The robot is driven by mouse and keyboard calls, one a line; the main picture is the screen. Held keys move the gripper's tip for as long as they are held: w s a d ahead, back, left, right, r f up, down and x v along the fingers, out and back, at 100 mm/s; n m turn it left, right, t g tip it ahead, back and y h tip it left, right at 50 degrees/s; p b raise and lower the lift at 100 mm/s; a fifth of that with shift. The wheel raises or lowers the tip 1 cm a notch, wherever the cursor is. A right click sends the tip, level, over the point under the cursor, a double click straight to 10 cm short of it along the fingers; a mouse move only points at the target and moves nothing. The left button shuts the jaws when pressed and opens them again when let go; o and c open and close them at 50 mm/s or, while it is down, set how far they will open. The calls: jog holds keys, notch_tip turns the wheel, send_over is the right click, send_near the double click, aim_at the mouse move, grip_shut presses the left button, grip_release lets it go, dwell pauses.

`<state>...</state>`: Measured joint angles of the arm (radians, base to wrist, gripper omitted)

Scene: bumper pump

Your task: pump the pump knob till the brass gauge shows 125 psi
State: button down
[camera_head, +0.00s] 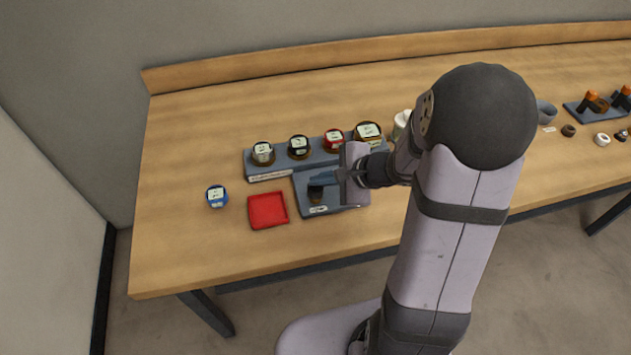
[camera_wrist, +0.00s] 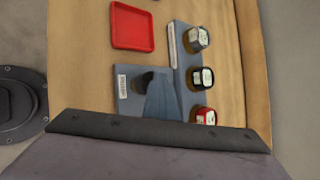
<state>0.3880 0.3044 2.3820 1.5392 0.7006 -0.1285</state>
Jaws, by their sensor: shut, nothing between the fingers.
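The brass gauge (camera_head: 368,132) stands at the right end of a blue-grey rack, its reading too small to make out. The dark pump knob (camera_head: 316,191) is on a blue-grey plate in front of the rack. It also shows in the wrist view (camera_wrist: 146,81), partly covered by my fingers. My gripper (camera_head: 313,180) is shut and empty, its fingertips over or beside the knob; I cannot tell whether they touch it. The shut fingers also show in the wrist view (camera_wrist: 160,82). The brass gauge does not show in the wrist view.
A silver gauge (camera_head: 263,152), a black gauge (camera_head: 299,147) and a red gauge (camera_head: 333,140) share the rack. A blue gauge (camera_head: 216,196) and an empty red tray (camera_head: 267,210) are to the left. A white cup-like object (camera_head: 401,122) stands behind my arm.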

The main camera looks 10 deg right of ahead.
aim_at(320, 188)
jog(key=shift+s, duration=0.1)
jog(key=shift+r+p, duration=1.15)
jog(key=shift+r, duration=0.2)
notch_tip(320, 188, up, 5)
jog(key=p, duration=0.4)
dwell(0.6)
